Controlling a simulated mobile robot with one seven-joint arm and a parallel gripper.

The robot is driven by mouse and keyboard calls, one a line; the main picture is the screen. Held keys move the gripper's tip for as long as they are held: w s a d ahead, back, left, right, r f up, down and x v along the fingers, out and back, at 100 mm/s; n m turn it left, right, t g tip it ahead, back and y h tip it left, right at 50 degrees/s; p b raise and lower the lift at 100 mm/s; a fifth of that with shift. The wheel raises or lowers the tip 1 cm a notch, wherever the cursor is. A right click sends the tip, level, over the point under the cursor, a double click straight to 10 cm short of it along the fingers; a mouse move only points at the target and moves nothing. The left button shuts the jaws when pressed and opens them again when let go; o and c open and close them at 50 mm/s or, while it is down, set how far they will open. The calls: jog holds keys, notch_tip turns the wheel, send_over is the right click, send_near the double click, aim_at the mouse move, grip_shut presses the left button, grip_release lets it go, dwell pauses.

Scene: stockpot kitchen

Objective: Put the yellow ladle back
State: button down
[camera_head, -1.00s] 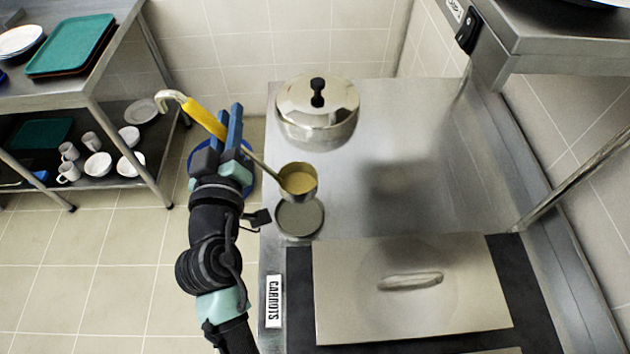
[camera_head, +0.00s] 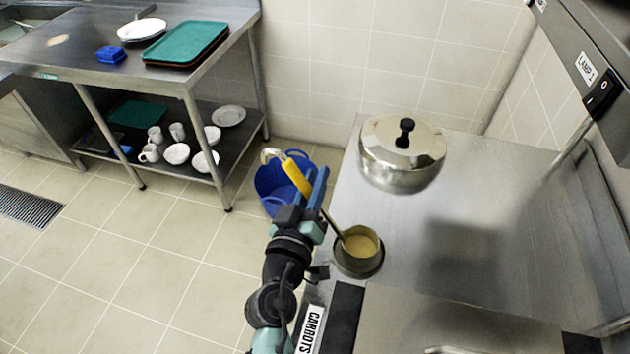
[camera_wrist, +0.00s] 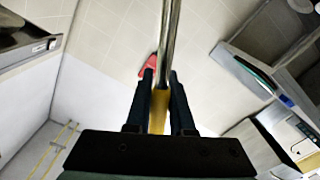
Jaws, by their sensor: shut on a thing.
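The yellow ladle has a yellow grip (camera_head: 297,175), a pale hooked end and a steel bowl (camera_head: 361,240) with yellowish contents. My gripper (camera_head: 313,190) is shut on its handle. In the wrist view the ladle's steel shaft (camera_wrist: 168,40) runs up between my fingers (camera_wrist: 161,95). The ladle slants, bowl end down to the right. Its bowl overlaps a round dark dish (camera_head: 362,268) at the counter's left edge; whether it touches the dish I cannot tell. A lidded steel pot (camera_head: 400,155) is behind it, lid on.
The steel counter (camera_head: 480,225) is clear right of the dish. A blue bin (camera_head: 270,195) stands on the floor behind my gripper. A steel table (camera_head: 80,50) with green trays (camera_head: 185,42) is at the back left. A "CARROTS" label (camera_head: 312,330) marks the counter's front left.

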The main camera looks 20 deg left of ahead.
jog(key=c, duration=0.8)
grip_release()
jog(key=shift+s+r+b, duration=0.1)
jog(key=shift+s+b, duration=1.55)
jog(key=shift+s, duration=4.35)
